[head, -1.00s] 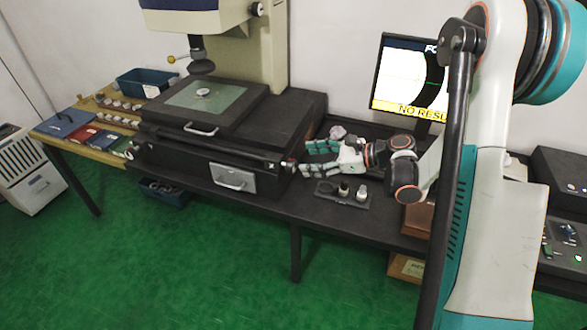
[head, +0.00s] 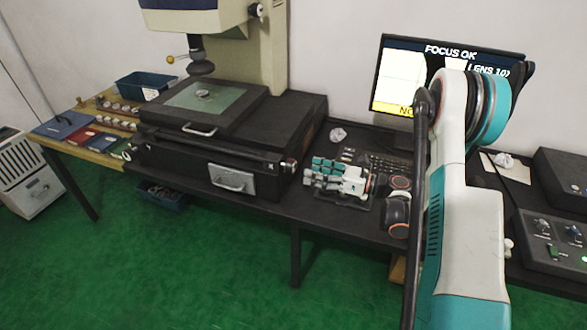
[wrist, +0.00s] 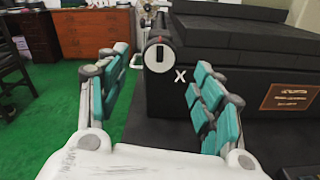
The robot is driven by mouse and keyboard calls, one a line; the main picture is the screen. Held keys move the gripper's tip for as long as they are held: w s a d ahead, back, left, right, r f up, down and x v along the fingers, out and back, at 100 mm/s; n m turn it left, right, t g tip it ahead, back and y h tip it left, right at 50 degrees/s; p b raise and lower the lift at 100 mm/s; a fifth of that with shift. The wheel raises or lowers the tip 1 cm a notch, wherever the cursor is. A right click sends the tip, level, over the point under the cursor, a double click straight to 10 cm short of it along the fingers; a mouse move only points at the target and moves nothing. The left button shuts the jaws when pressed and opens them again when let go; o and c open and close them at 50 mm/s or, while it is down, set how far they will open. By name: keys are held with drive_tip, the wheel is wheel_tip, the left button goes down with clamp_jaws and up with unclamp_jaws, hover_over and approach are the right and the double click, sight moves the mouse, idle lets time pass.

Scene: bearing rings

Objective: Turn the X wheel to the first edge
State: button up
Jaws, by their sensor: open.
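In the head view the wheel (head: 290,166) is small at the stage's right end. My gripper (wrist: 162,60) is open, its teal-padded fingers either side of the wheel in the wrist picture. In the head view my gripper (head: 315,170) is just right of the wheel, apart from it. The stage's glass (head: 205,97) carries a small ring (head: 203,94).
The monitor (head: 455,50) shows "FOCUS OK" and is partly hidden by my arm. A control box (head: 560,232) stands at right. A blue bin (head: 146,84) and several small parts are at left.

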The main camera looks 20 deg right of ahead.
sight(293, 166)
drive_tip(key=b+x, duration=0.1)
drive_tip(key=x, duration=0.6)
drive_tip(key=shift+w+a+b, duration=0.15)
drive_tip(key=shift+a+b, duration=0.05)
drive_tip(key=shift+b, duration=0.15)
drive_tip(key=c, duration=1.1)
